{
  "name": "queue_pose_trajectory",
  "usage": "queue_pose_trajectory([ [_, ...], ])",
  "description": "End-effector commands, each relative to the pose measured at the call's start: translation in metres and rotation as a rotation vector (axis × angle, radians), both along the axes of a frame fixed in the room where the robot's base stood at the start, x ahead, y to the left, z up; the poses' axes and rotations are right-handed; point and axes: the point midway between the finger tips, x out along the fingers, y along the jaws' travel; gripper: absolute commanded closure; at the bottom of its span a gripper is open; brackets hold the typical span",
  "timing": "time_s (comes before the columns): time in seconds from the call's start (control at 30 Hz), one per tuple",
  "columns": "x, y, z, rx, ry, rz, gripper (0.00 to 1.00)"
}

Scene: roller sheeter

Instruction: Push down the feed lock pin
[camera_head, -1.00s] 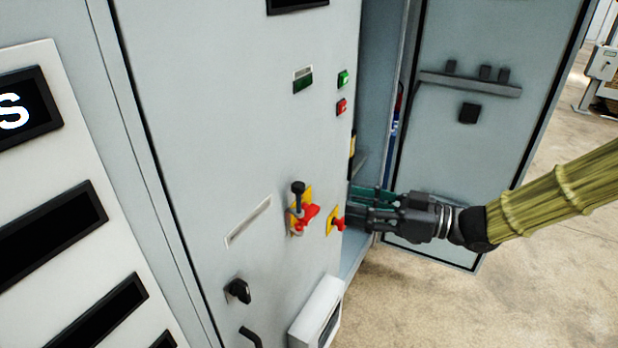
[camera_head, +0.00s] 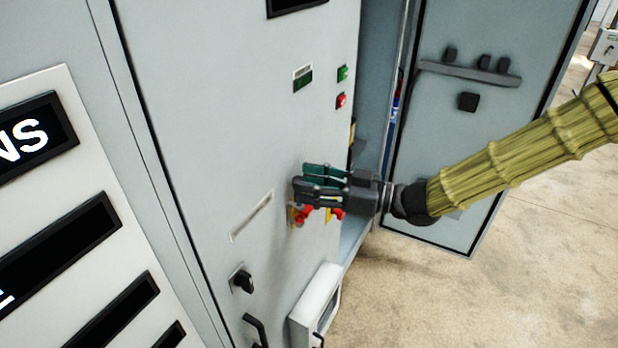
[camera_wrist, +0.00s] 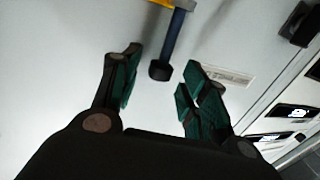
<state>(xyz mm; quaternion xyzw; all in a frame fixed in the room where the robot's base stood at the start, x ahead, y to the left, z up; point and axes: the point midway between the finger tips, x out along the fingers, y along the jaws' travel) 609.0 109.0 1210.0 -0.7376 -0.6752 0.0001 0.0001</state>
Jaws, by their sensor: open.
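The feed lock pin shows in the wrist view as a dark blue shaft (camera_wrist: 174,38) with a black knob (camera_wrist: 160,70), running from a yellow plate (camera_wrist: 180,3) at the top edge. In the head view, my gripper (camera_head: 305,180) is in front of the cabinet panel and hides the pin's knob. A red part (camera_head: 303,213) of the pin's fitting shows just below the fingers.
A second red handle (camera_head: 337,214) sits beside the fitting. A black rotary switch (camera_head: 243,281) and a white box (camera_head: 315,305) are lower on the panel. Green and red buttons (camera_head: 342,101) are above. An open cabinet door (camera_head: 450,140) stands behind my arm.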

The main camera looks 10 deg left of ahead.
Motion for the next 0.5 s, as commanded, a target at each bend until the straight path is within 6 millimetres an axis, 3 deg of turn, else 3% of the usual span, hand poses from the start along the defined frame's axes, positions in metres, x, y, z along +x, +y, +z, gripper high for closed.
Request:
queue_pose_trajectory([
  [0.37, 0.0006, 0.0059, -0.0004, 0.0, 0.0, 0.0, 0.56],
  [0.4, 0.0006, 0.0058, -0.0004, 0.0, 0.0, 0.0, 0.58],
  [0.5, 0.0007, 0.0057, -0.0004, 0.0, 0.0, -0.001, 0.76],
])
